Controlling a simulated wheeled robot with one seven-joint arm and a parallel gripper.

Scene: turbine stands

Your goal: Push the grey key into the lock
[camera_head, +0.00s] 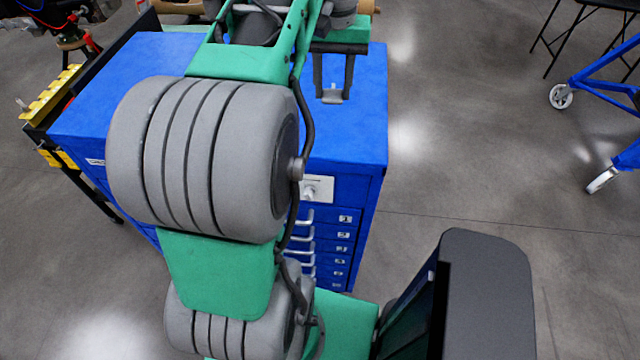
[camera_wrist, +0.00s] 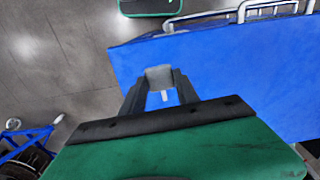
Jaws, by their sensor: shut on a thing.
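My gripper (camera_head: 333,92) hangs over the blue cabinet top in the head view, fingers pointing down, shut on the grey key (camera_head: 332,97). In the wrist view, my gripper (camera_wrist: 160,82) holds the grey key (camera_wrist: 159,75) between its dark fingertips; a small pale piece shows between the fingers. The lock (camera_head: 318,188) appears as a pale metal plate with a dark centre, high on the cabinet's front face. The key is apart from it, farther back in the head view. My arm covers part of the front. I cannot make out the lock in the wrist view.
The blue cabinet (camera_head: 366,125) has numbered drawers with metal handles (camera_head: 304,243) below the lock. A yellow rack (camera_head: 50,92) stands at its left. A blue wheeled frame (camera_head: 603,85) stands at the right. Grey floor lies open between cabinet and frame.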

